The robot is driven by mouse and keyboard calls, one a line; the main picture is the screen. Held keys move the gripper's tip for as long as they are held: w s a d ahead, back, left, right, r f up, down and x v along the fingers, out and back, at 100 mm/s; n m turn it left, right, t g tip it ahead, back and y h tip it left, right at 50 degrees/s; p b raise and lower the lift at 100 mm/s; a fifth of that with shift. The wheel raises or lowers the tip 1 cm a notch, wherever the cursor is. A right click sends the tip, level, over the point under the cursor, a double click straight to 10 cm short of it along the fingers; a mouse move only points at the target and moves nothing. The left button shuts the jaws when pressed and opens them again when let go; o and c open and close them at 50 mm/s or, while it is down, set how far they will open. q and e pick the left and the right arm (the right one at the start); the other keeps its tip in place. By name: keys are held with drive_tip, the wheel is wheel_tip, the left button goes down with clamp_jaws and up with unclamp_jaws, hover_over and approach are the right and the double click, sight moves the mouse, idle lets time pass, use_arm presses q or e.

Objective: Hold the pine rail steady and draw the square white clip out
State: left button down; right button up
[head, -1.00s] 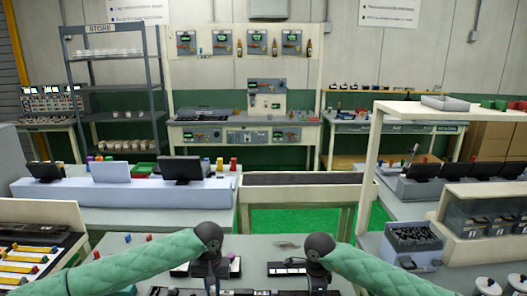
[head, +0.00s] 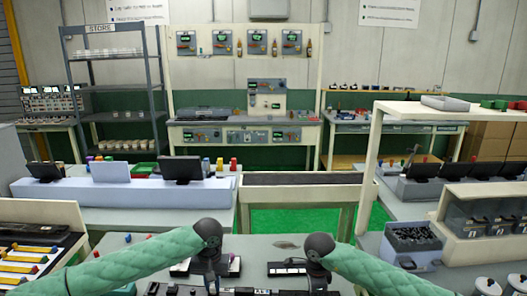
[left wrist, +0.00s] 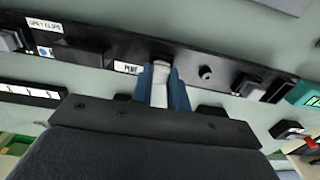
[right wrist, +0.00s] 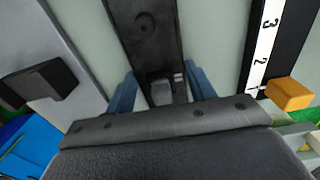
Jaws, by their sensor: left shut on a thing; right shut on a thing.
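The pine rail (left wrist: 100,52) is a long dark bar with a white PINE label, running across the left wrist view. Its end part also shows in the right wrist view (right wrist: 145,35). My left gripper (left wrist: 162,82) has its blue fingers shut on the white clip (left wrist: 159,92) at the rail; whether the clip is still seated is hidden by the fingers. My right gripper (right wrist: 160,90) is shut across the rail, one blue finger on each side. A small grey block (right wrist: 161,92) sits on the rail between them. In the head view both grippers are low at the table's near side.
A dark strip with white numbers (right wrist: 262,50) and an orange block (right wrist: 289,94) lie right of the rail in the right wrist view. A dark block (right wrist: 45,82) is on the left. The grey table (head: 270,250) has open room beyond the grippers.

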use_arm(q)
drive_tip(key=shift+r, duration=0.8)
use_arm(e)
drive_tip(key=shift+s+f, duration=0.15)
idle(0.5)
use_arm(q)
drive_tip(key=c, duration=1.3)
unclamp_jaws()
drive_tip(key=shift+f, duration=0.1)
drive_tip(key=shift+r, duration=0.2)
wheel_tip(320, 180, up, 12)
drive_tip(key=shift+f, duration=0.2)
use_arm(e)
drive_tip(key=shift+r, duration=0.2)
drive_tip(key=o, duration=1.3)
drive_tip(key=shift+c, duration=0.2)
